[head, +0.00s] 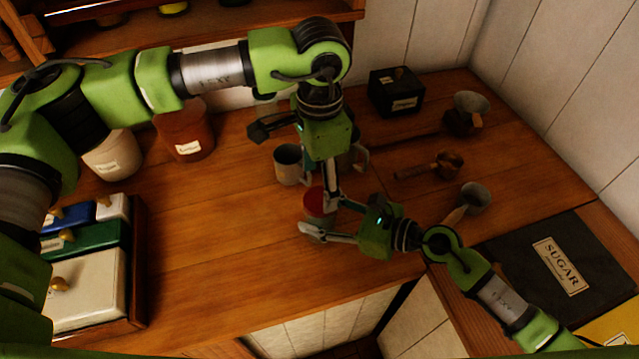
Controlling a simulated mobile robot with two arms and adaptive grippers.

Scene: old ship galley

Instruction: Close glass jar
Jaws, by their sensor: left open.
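A small red-topped object (317,202), possibly the glass jar, stands on the wooden counter (220,240) near its front edge. Its sides are mostly hidden, and I cannot make out a separate lid. My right gripper (328,218) reaches in from the lower right, with one finger in front of the object and the other beside its right side. I cannot tell whether the fingers touch it. My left gripper (318,155) is open and points down above and behind the red-topped object.
A grey metal cup (288,165) stands close to the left gripper. Two canisters (112,155) (185,135) and a drawer box (138,285) are at left. A black box (396,92), scoops (440,165) and metal cups lie at right. A SUGAR lid (520,262) is at lower right.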

